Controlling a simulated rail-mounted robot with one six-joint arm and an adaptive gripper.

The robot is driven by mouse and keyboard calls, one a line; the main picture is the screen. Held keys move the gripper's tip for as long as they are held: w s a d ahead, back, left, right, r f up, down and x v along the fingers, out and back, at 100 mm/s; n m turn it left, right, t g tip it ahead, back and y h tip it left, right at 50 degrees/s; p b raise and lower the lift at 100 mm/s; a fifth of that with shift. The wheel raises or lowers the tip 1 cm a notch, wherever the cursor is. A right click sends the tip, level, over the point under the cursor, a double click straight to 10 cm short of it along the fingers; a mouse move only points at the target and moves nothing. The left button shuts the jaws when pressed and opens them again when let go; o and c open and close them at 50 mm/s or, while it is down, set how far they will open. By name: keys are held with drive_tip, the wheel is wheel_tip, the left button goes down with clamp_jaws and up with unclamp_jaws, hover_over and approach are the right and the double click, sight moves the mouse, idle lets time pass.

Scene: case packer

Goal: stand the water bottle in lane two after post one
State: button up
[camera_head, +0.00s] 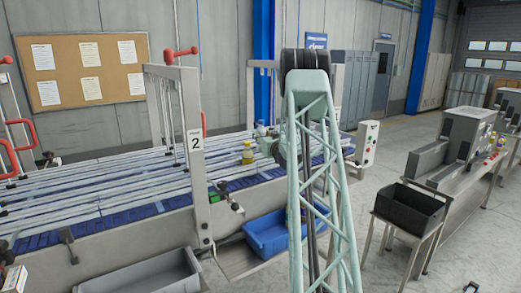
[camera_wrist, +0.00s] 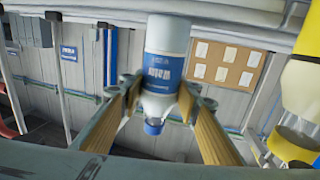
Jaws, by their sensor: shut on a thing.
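The water bottle (camera_wrist: 166,45), clear with a blue-and-white label and blue cap, stands between the two fingers of my gripper (camera_wrist: 158,92) in the wrist view. That view is upside down, so the bottle's cap points down in the picture. My gripper is shut on it. In the head view the bottle (camera_head: 261,129) is small and pale beside my arm, which hides most of my gripper. It is over the far right part of the lanes (camera_head: 130,185); I cannot tell whether its base touches. A post with a "2" sign (camera_head: 195,142) stands at the near side.
A yellow bottle (camera_head: 247,153) stands close left of my gripper; it looms at the right in the wrist view (camera_wrist: 300,100). Metal rails divide the lanes. A blue bin (camera_head: 270,236) and a grey tray (camera_head: 150,278) sit below the near edge.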

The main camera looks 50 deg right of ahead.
drive_tip(key=shift+f, duration=1.5)
drive_tip(key=shift+f, duration=0.1)
drive_tip(key=shift+f+p, duration=0.4)
drive_tip(key=shift+f, duration=1.4)
drive_tip(key=shift+f, duration=0.15)
drive_tip(key=o, duration=1)
drive_tip(key=shift+o, duration=0.2)
drive_tip(key=shift+b+v, duration=0.95)
drive_tip(key=shift+v, duration=5.05)
